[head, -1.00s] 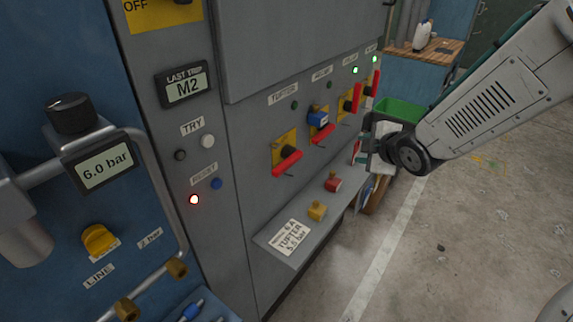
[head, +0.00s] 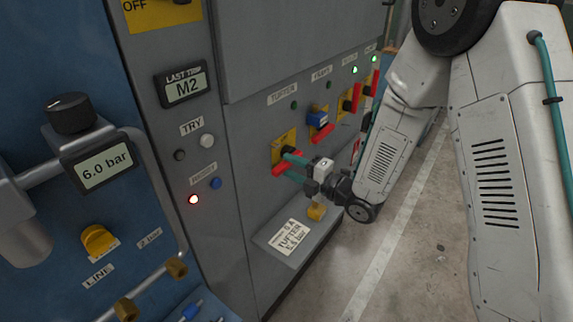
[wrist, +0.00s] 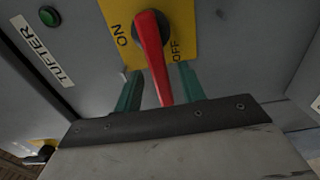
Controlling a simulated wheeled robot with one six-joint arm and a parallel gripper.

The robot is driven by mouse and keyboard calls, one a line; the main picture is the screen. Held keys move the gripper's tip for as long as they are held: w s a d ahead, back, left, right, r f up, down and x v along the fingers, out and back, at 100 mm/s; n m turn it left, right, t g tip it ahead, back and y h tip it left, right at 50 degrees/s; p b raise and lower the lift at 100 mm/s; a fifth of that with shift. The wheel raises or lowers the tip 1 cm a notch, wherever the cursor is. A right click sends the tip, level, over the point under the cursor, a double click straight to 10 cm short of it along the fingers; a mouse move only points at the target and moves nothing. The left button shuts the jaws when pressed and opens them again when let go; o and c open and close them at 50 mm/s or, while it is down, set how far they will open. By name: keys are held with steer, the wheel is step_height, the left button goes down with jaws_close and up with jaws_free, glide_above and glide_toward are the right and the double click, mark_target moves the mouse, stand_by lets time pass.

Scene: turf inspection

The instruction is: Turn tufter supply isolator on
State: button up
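The tufter supply isolator has a red handle (wrist: 152,45) on a yellow plate (wrist: 184,18) marked ON and OFF, beside the TUFTER label (wrist: 40,50). In the wrist view the handle's tip points toward my gripper, on the OFF side of the plate. In the head view the red handle (head: 279,169) is partly covered by my gripper (head: 294,166). My gripper (wrist: 160,76) is open, with one teal finger on each side of the handle. Gaps show between fingers and handle. The tufter lamp (head: 294,105) is dark green.
To the right are more isolators, one with a blue lock (head: 317,119), and two lit green lamps (head: 355,70). A yellow padlock (head: 316,212) stands on the ledge below, near my wrist. A red lamp (head: 193,199) glows on the left column. Floor right of the cabinet is open.

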mark_target(283, 161)
steer(key=shift+x, duration=1.15)
steer(key=shift+c, duration=0.3)
jaws_close()
